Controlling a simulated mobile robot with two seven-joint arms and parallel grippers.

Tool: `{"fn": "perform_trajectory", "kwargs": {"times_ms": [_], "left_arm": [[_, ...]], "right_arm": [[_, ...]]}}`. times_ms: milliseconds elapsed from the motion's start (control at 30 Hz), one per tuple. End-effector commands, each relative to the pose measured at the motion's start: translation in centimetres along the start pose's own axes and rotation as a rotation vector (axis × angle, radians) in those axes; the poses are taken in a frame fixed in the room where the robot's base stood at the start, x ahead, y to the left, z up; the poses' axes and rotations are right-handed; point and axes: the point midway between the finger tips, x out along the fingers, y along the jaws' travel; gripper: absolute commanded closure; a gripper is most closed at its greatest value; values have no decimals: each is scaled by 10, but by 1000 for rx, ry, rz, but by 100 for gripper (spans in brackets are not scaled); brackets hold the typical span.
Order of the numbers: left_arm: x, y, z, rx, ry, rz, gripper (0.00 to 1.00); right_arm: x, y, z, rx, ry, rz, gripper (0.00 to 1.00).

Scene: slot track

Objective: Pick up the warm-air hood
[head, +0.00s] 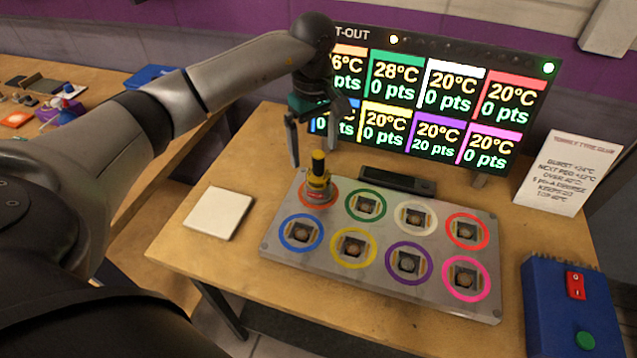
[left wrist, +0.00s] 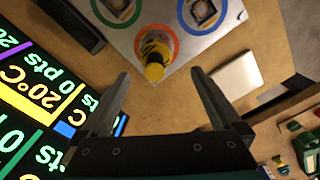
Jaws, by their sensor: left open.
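The warm-air hood, seemingly the small upright yellow, red and black piece (head: 318,188), stands on the orange-ringed slot at the back left corner of the grey plate (head: 385,285). In the left wrist view the hood (left wrist: 155,50) shows at the upper middle, just beyond the line between my fingertips. My left gripper (head: 314,152) is open and empty, with its fingers pointing down over the hood's top. Its fingers (left wrist: 160,76) show wide apart in the left wrist view, with neither touching the hood. My right gripper is not in view.
The plate has several other coloured-ring slots. A lit scoreboard (head: 440,100) stands behind it, with a dark low box (head: 398,181) between. A white square pad (head: 218,213) lies left of the plate. A blue switch box (head: 570,305) and a paper sign (head: 568,172) are on the right.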

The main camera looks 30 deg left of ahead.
Motion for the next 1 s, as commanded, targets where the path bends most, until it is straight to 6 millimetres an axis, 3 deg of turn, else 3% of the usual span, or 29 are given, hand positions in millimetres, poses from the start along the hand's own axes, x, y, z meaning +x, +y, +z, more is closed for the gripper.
{"fn": "perform_trajectory", "kwargs": {"times_ms": [100,267,600,867,1000], "left_arm": [[15,0,1,0,-2,0,1],[24,1,1,-1,-2,2,1],[69,7,3,-1,-3,1,1],[72,7,3,-1,-2,3,1],[72,7,3,-1,-2,3,14]], "right_arm": [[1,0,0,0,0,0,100],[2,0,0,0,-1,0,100],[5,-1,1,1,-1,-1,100],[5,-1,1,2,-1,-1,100],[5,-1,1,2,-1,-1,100]]}}
